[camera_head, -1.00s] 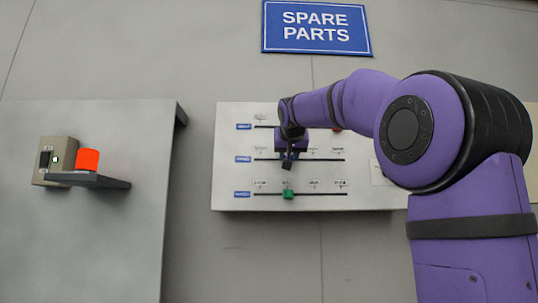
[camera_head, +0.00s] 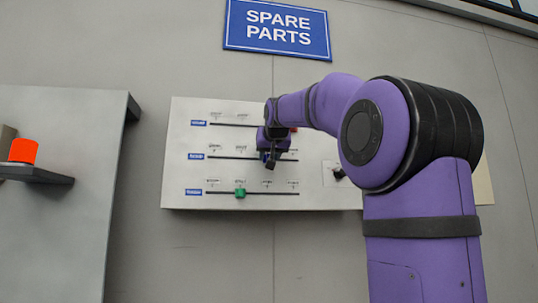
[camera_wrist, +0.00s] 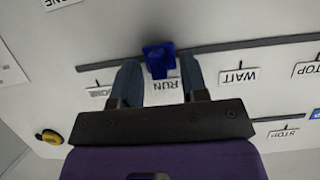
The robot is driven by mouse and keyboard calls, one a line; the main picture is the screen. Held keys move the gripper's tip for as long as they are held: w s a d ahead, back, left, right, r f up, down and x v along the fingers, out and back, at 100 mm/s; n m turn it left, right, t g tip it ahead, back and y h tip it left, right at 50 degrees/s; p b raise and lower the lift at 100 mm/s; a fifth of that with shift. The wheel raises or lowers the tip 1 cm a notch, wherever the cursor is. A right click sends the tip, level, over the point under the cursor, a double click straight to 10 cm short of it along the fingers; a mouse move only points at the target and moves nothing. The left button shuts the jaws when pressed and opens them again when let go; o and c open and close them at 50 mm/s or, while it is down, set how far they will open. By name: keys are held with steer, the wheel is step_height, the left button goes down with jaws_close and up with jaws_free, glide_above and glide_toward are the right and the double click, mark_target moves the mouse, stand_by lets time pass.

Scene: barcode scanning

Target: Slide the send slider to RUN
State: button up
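The white slider panel (camera_head: 230,111) stands upright on the wall and carries three rails. In the wrist view, a blue slider knob (camera_wrist: 158,60) sits on its rail (camera_wrist: 250,46) beside the RUN label (camera_wrist: 166,84), which is upside down there. It looks roughly in line with that label. My gripper (camera_wrist: 160,62) has its two fingers apart, one on each side of the blue knob; I cannot tell whether they touch it. In the head view my gripper (camera_head: 270,160) covers the middle rail right of its centre and hides the knob. The rail names are too small to read.
A green knob (camera_head: 240,193) is on the bottom rail; a red knob (camera_head: 294,129) shows at the top rail's right. WAIT (camera_wrist: 238,76) lies to the right of RUN in the wrist view.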

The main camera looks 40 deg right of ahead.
steer(key=v, duration=1)
steer(key=shift+s+a, duration=0.25)
steer(key=shift+s, duration=0.05)
steer(key=shift+r, duration=0.15)
steer(key=s+a+f+n+g+y, duration=0.1)
steer(key=s+a+f+n+y, duration=0.15)
steer(key=a+f, duration=0.7)
steer(key=s+a+f+n+g+y, duration=0.25)
steer(key=s+a+f, duration=0.2)
steer(key=f, duration=1.05)
steer(key=s+a+f, duration=0.2)
steer(key=s+f, duration=0.1)
steer(key=f, duration=0.4)
steer(key=s+a+f+n+g+y, duration=0.1)
steer(key=s+a+f, duration=0.2)
steer(key=f, duration=0.4)
steer(key=s+a+f+g+y, duration=0.1)
steer(key=s+a+f, duration=0.2)
steer(key=f, duration=0.4)
steer(key=shift+s+n, duration=0.4)
steer(key=shift+s, duration=0.45)
steer(key=shift+f+g, duration=0.15)
steer(key=shift+g, duration=0.1)
